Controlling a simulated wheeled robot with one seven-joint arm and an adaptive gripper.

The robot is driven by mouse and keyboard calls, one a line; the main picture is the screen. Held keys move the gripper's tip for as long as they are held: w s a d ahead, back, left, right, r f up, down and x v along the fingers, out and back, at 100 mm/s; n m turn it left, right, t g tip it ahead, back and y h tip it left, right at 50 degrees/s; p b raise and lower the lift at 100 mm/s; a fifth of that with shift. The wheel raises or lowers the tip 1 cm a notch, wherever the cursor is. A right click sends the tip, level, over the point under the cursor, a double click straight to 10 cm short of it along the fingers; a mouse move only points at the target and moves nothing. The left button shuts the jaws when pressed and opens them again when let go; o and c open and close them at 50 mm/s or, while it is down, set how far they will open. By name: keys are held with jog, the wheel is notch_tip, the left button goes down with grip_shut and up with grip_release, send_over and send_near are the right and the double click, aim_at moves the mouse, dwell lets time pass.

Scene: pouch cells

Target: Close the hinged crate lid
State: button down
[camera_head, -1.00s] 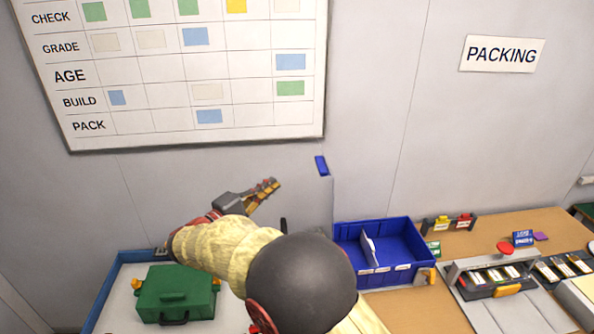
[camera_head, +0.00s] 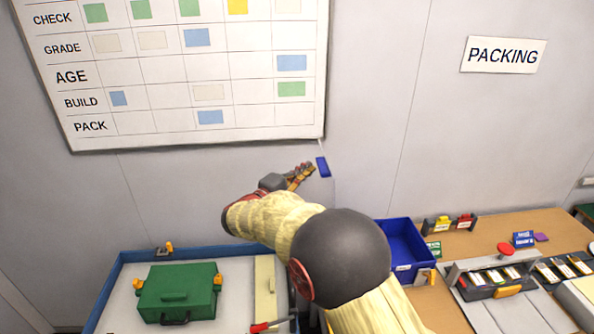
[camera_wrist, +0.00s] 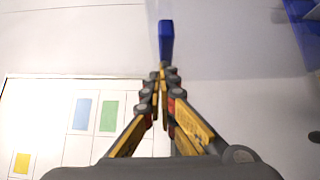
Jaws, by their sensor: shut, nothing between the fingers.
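The blue crate (camera_head: 398,241) stands on the bench, its left part hidden behind my arm. Its pale grey lid stands upright at the crate's left side, mostly hidden by my arm. A blue tab (camera_head: 323,167) marks the lid's top edge; it also shows in the wrist view (camera_wrist: 166,40). My gripper (camera_head: 308,168) is shut and empty, just left of the tab. In the wrist view the closed fingertips (camera_wrist: 160,72) point at the tab's lower end; I cannot tell whether they touch it. A corner of the crate (camera_wrist: 303,30) shows at upper right there.
A green case (camera_head: 177,291) lies in a blue-rimmed tray (camera_head: 118,285) at lower left. A red-handled tool (camera_head: 260,327) lies near my arm. The wall is close behind.

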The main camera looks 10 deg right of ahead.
jog(key=shift+d, duration=0.2)
jog(key=d+f+m+g+y+b, duration=0.2)
jog(key=d+f+m+y+b, duration=0.1)
jog(key=d, duration=1.3)
jog(key=d+f+m+g+y+b, duration=0.1)
jog(key=d+f+m+y+b, duration=0.2)
jog(key=d, duration=1.3)
jog(key=d+f+y+p, duration=0.1)
jog(key=d+f+p, duration=0.2)
jog(key=f, duration=0.6)
jog(key=d+f+m+y+p, duration=0.1)
jog(key=d+f+p, duration=0.2)
jog(key=d+f, duration=0.5)
jog(key=d+f+y+p, duration=0.1)
jog(key=d+f+p, duration=0.2)
jog(key=d+f, duration=0.3)
notch_tip(320, 180, down, 5)
jog(key=shift+d+m+g, duration=0.2)
jog(key=shift+m+g, duration=0.2)
